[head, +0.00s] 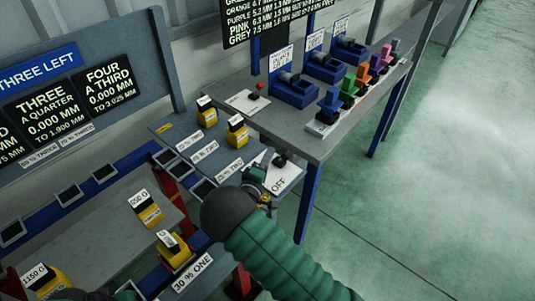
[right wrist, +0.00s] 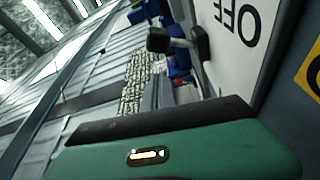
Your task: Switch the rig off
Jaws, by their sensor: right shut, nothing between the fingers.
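The rig switch is a black-knobbed lever (head: 281,159) on a white plate (head: 288,177) marked OFF, at the near corner of the grey bench. In the right wrist view the black lever (right wrist: 180,42) sticks out from the white OFF plate (right wrist: 228,62). My right gripper (head: 262,186) is shut and empty, beside the plate and just below and left of the lever in the head view. Whether it touches the lever or plate I cannot tell. My dark wrist hides part of the plate's surroundings. My left gripper does not show; only green bits appear at the bottom left edge.
A red-knobbed lever (head: 257,88) stands on another white plate. The grey bench (head: 325,148) carries blue fixtures (head: 292,90) and several coloured pieces (head: 349,90). Yellow labelled blocks (head: 237,131) stand on the lower shelf. Green floor (head: 440,170) is clear to the right.

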